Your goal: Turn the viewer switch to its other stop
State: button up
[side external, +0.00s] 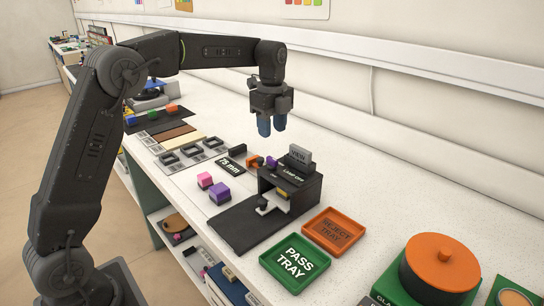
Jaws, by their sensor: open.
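A yellowish piece (281,193) shows inside the opening. My gripper (271,126) is open and empty, its blue fingertips pointing down. It hangs in the air above the bench, up and left of the viewer, touching nothing.
A black mat (240,228) lies before the viewer. Pink (205,180) and purple (219,193) blocks sit left of it. Orange and purple pieces (254,161) lie behind. A green pass tray (294,264) and orange reject tray (334,231) are at right.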

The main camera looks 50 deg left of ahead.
aim_at(272, 158)
notch_tip(272, 158, down, 9)
jog(key=shift+r, duration=0.1)
jog(key=shift+c, duration=0.3)
grip_shut()
